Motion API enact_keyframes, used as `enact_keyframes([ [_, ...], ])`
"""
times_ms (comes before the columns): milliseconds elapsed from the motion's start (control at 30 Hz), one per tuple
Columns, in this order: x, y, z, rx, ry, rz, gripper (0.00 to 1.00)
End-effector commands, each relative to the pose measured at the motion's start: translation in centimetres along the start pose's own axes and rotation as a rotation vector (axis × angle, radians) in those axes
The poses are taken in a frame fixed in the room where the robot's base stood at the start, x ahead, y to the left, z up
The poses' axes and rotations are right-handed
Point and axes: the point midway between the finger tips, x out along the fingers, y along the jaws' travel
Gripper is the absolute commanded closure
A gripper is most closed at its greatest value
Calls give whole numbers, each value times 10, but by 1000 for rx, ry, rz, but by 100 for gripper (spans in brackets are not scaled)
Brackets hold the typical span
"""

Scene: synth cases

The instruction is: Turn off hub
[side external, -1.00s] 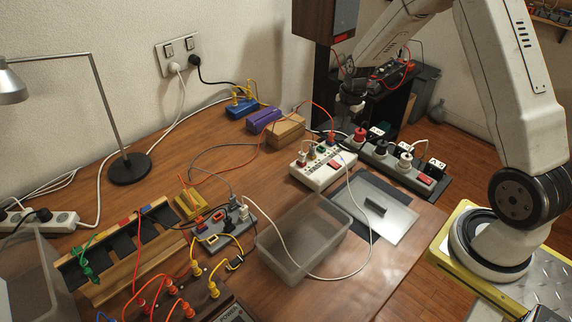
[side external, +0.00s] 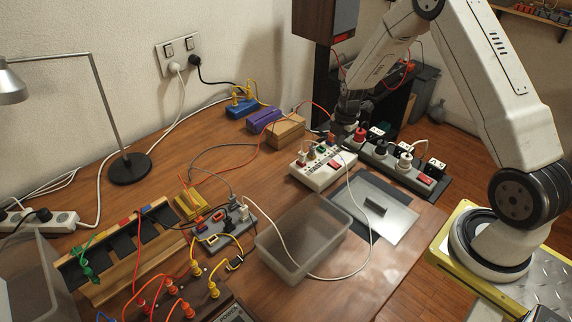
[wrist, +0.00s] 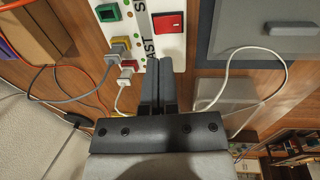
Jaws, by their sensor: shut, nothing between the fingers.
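A white hub (side external: 325,167) with several sockets sits on the wooden table. It also shows in the wrist view (wrist: 139,45), with a red rocker switch (wrist: 168,23), a green socket, plugs and partly hidden black lettering. Whether the switch is on or off I cannot tell. My gripper (wrist: 158,64) is shut and empty, its fingertips just below the switch in the wrist picture. They cover part of the hub's edge there; I see no clear contact. In the side external view my gripper (side external: 343,123) is above and behind the hub, its fingertips hard to make out.
A dark power strip (side external: 431,187) with plugs and a red switch lies right of the hub. A clear bin (side external: 290,262) and a flat grey tray with a handle (side external: 397,222) are in front. Wooden and purple blocks (side external: 264,121) stand behind. Loose cables cross the area.

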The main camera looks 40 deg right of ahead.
Motion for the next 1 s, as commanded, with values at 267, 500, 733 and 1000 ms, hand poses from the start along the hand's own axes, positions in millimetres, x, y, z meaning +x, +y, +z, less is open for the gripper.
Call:
enact_keyframes([
  [267, 35, -1, 0, -1, 1, -2, 100],
  [500, 60, 0, 0, -2, 0, -1, 100],
  [733, 71, 0, 0, -1, 0, 0, 100],
  [1000, 73, 0, 0, -1, -1, 0, 100],
])
